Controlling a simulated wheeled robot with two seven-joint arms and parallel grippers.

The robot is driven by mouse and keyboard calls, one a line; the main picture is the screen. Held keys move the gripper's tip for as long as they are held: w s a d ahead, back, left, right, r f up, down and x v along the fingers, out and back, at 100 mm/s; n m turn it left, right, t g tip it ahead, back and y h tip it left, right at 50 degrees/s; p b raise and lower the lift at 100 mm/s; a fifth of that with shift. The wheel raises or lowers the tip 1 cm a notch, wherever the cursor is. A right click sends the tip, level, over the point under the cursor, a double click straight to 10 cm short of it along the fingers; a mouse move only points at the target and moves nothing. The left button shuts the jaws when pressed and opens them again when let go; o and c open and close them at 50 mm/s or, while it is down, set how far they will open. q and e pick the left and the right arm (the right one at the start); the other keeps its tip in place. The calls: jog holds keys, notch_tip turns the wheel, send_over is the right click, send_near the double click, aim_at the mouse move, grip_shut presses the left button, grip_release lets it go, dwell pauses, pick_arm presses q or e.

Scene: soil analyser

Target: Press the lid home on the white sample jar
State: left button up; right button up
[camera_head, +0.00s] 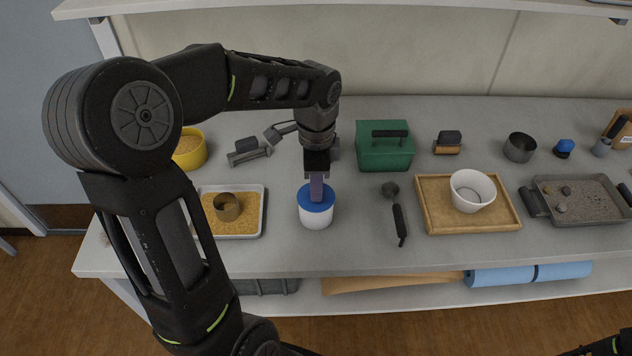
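The white sample jar (317,222) stands upright on the bench, near the middle of the picture. Its blue lid (316,208) sits on top and looks level. I cannot tell from here whether a small gap remains between the lid and the rim. My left gripper (316,198) points straight down over the lid, its fingers together as one narrow bar. The fingertips are at the middle of the lid top and seem to touch it. Part of the lid is hidden behind them. My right gripper is out of view; only a bit of my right arm shows at the bottom right.
A tray of yellow grain (258,232) with a brown ring lies left of the jar. A green box (385,152) stands behind right, with a black-handled scoop (400,222) in front. A wooden tray (430,225) holds a white bowl (472,190). Bench in front is clear.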

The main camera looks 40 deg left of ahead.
pick_arm(q)
jog(key=o, duration=0.5)
jog(key=shift+o, duration=0.2)
notch_tip(320, 180, up, 8)
jog(key=shift+f+b, duration=0.1)
jog(key=shift+b, duration=0.3)
dwell(0.4)
